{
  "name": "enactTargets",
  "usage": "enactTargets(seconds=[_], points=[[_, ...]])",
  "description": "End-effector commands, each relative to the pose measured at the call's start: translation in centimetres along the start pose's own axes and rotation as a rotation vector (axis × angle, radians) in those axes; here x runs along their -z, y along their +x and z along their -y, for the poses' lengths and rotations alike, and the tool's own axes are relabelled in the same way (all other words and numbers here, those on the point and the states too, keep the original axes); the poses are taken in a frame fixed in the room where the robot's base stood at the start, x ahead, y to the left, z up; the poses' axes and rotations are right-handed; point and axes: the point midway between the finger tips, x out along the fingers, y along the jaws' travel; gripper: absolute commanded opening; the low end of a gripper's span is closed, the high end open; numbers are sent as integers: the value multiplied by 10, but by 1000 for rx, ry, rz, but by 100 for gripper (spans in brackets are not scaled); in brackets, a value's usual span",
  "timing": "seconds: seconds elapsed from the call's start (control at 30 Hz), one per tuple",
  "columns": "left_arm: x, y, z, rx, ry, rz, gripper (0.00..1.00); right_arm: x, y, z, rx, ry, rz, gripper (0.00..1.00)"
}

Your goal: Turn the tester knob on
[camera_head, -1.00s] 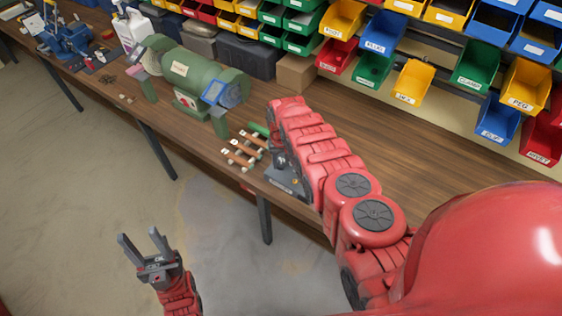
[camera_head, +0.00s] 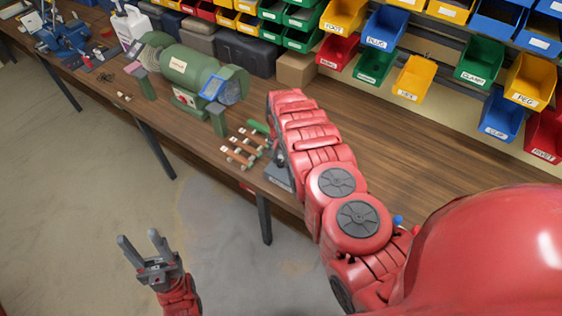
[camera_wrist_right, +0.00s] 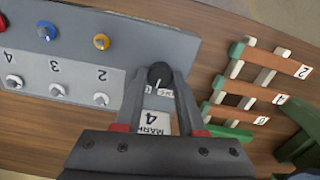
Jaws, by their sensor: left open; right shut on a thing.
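The tester is a grey panel box (camera_wrist_right: 75,60) at the upper left of the right wrist view. It carries a black knob (camera_wrist_right: 159,74) with a white pointer line, plus several small silver switches and coloured round lamps or buttons. My right gripper (camera_wrist_right: 160,84) has its two fingers closed around the black knob. In the head view only part of the tester (camera_head: 279,177) shows at the bench's front edge; my right arm hides the rest, and the knob and right gripper cannot be made out. My left gripper (camera_head: 148,250) is open and empty above the floor.
A green grinder-like machine (camera_head: 190,72) stands further left on the wooden bench (camera_head: 420,140). Coloured bins (camera_head: 413,78) line the back. The bench right of my arm is clear.

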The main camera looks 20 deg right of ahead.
Motion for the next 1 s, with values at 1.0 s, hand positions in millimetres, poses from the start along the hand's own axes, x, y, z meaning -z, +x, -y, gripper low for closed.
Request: enactTargets(seconds=[1.0], points=[[-5, -30, -2, 0, 0, 0, 50, 0, 0, 0, -1, 420, 1, 0]])
